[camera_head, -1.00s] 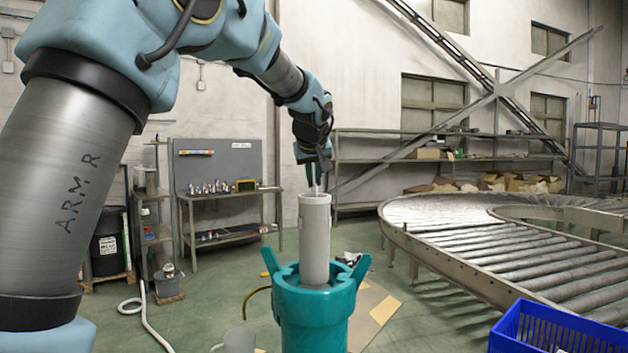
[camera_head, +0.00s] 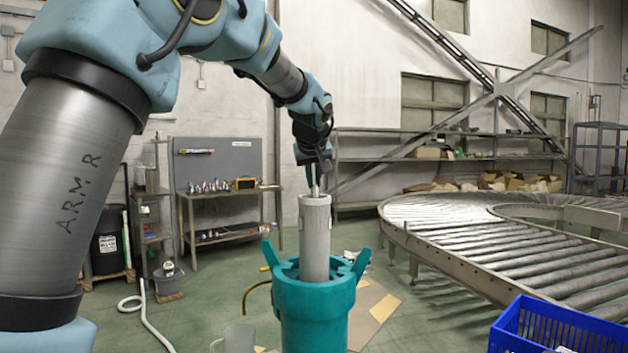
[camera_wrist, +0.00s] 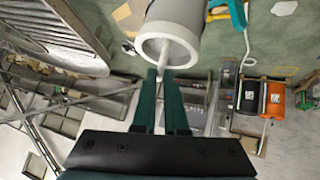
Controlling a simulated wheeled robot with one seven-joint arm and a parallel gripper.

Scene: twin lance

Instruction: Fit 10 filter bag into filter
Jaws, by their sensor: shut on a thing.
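The filter bag (camera_head: 315,240) is a pale grey upright cylinder with a rimmed top. Its lower part is inside the teal filter housing (camera_head: 314,320), and much of it still stands above the housing's rim. My gripper (camera_head: 316,185) is at the top of the bag, with its fingers pointing down. In the wrist view my gripper (camera_wrist: 168,72) has its two green fingers shut on a thin pale rod at the centre of the bag's open end (camera_wrist: 168,45). The bag's lower end is hidden inside the housing.
A blue crate (camera_head: 560,330) is at the lower right. A roller conveyor (camera_head: 500,240) curves along the right. A grey translucent container (camera_head: 238,338) stands left of the housing. A workbench (camera_head: 230,190) and shelves (camera_head: 470,165) stand behind. A white hose (camera_head: 145,315) lies on the floor.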

